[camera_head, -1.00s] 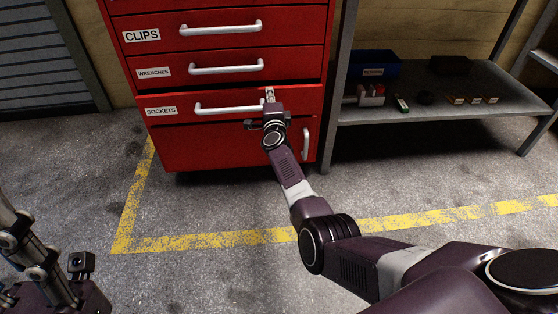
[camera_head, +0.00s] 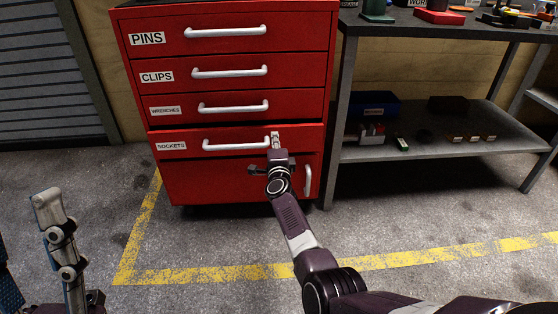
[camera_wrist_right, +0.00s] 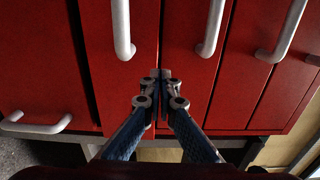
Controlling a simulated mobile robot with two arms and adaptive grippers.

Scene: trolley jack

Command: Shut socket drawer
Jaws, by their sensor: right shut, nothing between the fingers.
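The red sockets drawer (camera_head: 185,147), labelled SOCKETS, is the lowest drawer of the red cabinet. Its front stands slightly proud, with a dark gap along its top. My right gripper (camera_head: 275,136) is shut and empty, with its fingertips at the upper part of the drawer front, just right of the white handle (camera_head: 236,145). In the right wrist view the closed fingertips (camera_wrist_right: 158,75) are at the drawer's top edge, beside its handle (camera_wrist_right: 122,30); whether they touch cannot be told. Part of my left gripper (camera_head: 45,198) shows at the lower left, away from the cabinet; its opening is unclear.
Above are the wrenches (camera_head: 190,107), clips (camera_head: 190,74) and pins (camera_head: 180,36) drawers, which look shut. A door with a vertical handle (camera_head: 308,180) is below. A grey shelf unit (camera_head: 370,155) with small items stands right. Yellow lines (camera_head: 200,275) mark the clear floor.

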